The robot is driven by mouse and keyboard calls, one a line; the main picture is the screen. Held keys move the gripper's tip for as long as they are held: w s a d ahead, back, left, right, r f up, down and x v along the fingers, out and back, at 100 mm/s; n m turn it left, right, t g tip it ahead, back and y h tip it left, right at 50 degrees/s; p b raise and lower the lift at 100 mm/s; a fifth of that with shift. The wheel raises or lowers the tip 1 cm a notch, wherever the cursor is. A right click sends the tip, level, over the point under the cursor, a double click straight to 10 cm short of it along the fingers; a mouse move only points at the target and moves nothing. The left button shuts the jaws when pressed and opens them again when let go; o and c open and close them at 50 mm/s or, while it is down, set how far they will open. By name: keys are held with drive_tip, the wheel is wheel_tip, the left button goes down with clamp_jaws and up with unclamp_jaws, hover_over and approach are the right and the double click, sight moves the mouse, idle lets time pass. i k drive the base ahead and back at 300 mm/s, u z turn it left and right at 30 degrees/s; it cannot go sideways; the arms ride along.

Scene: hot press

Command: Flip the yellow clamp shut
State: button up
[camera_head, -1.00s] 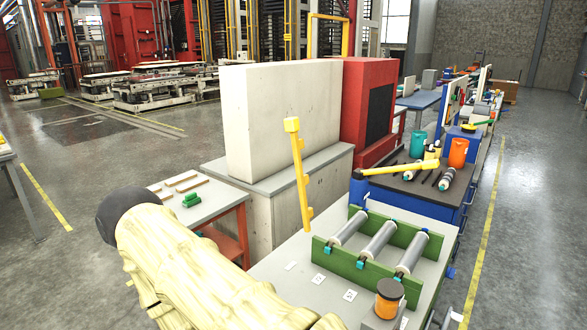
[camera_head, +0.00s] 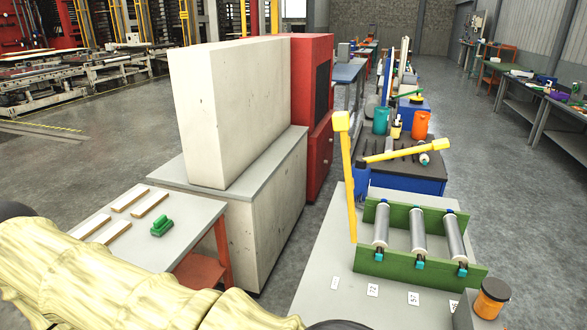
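A long yellow bar (camera_head: 349,185) with a block at its top end stands nearly upright at the left edge of a grey-white table (camera_head: 325,255). A second yellow bar (camera_head: 405,152) with a knobbed end lies almost level, pointing right, near a blue upright part (camera_head: 361,180). I cannot tell how the two bars are joined, or which is the clamp's moving part. My cream-covered arm crosses the lower left. My gripper does not show clearly; only a dark shape shows at the bottom edge. Nothing of mine touches the yellow bars in view.
A green roller frame (camera_head: 405,265) and an orange jar with a dark lid (camera_head: 491,298) are on the table. A large white block (camera_head: 215,115) stands on a cabinet at left. A small table (camera_head: 185,245) holds wooden strips and a green piece (camera_head: 162,226). Open floor lies right.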

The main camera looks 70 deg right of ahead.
sight(340, 120)
drive_tip(key=i, duration=1.2)
drive_tip(key=z, duration=3.6)
drive_tip(key=k, duration=0.5)
drive_tip(key=u, duration=0.95)
drive_tip(key=i, duration=0.75)
